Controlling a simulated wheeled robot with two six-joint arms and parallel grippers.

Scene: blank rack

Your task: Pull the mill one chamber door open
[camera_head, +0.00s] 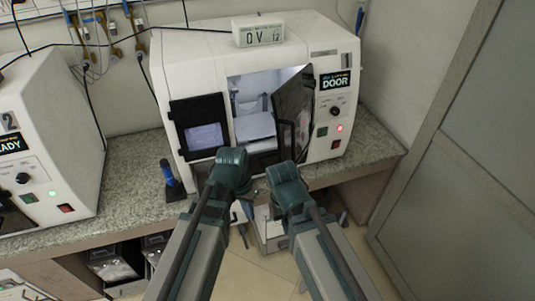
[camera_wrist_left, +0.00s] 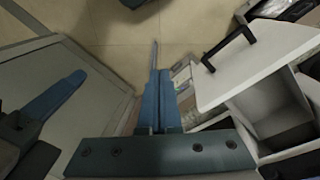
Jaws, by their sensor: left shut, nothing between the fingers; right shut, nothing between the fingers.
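Mill one (camera_head: 190,60) is the white machine on the counter, marked 1, with a display reading DOOR. Its dark chamber door (camera_head: 293,100) stands part open, swung out on the right of the opening, with a black handle (camera_head: 286,138) low on it. The lit white chamber (camera_head: 255,105) shows to its left. My left gripper (camera_wrist_left: 158,95) is shut and empty, pointing down over the floor in the left wrist view. In the head view both arms end in front of and below the machine. The right wrist is below the door handle, apart from it; the right fingers are mostly hidden.
A second mill (camera_head: 50,130), marked 2, stands at the left. A blue-handled tool (camera_head: 170,178) stands on the counter (camera_head: 130,178). A white panel with a black handle (camera_wrist_left: 230,48) and open boxes lie right of the left gripper. A grey partition (camera_head: 470,130) closes the right side.

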